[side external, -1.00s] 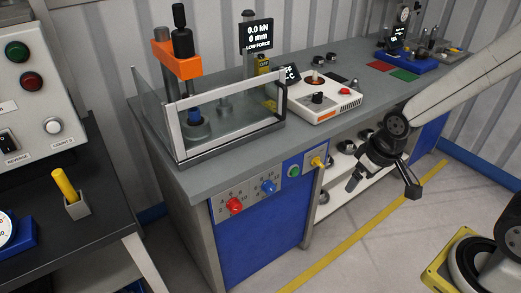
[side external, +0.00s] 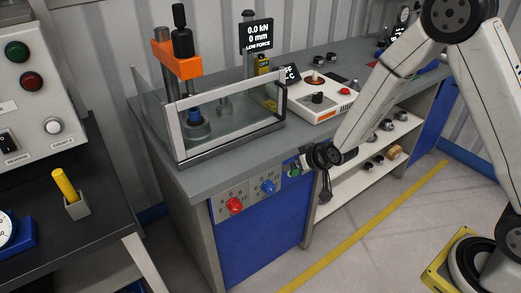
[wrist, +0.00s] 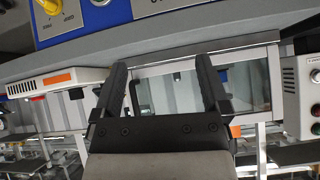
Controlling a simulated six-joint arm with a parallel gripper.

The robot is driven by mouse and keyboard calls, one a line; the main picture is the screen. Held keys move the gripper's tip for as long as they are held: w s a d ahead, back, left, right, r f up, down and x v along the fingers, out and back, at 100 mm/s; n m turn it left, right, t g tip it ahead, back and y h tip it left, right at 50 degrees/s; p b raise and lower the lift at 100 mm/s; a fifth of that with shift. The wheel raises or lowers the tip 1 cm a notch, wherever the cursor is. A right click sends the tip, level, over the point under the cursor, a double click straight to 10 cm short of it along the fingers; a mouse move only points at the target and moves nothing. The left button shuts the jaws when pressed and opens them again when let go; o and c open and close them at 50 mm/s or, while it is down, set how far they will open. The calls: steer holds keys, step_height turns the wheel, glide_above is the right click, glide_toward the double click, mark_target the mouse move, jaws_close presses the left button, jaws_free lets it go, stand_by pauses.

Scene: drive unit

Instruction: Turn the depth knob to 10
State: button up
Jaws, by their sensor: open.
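In the side view a red knob (side external: 235,205) and a blue knob (side external: 268,187) sit on grey dial plates on the front of the press bench. Their labels are too small to read, so I cannot tell which is depth, nor their settings. My gripper (wrist: 163,72) is open and empty in the wrist view, fingers apart. In the side view it is in front of the bench, right of the blue knob and beside the green button (side external: 294,171), apart from both knobs. Neither knob can be made out in the wrist view.
A guarded press (side external: 225,125) with an orange head stands on the bench. Its display (side external: 257,36) reads 0.0 kN, 0 mm, LOW FORCE. A yellow knob (wrist: 48,22) shows near the top of the wrist view. Floor in front of the bench is clear.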

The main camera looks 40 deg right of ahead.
steer(key=w+f+t, duration=0.2)
steer(key=w+f, duration=0.2)
steer(key=f, duration=0.1)
steer(key=m+t, duration=0.2)
steer(key=t, duration=0.5)
glide_toward(272, 190)
steer(key=w, duration=0.3)
steer(key=shift+s+f, duration=0.15)
steer(key=shift+s, duration=0.05)
steer(key=shift+w, duration=3.9)
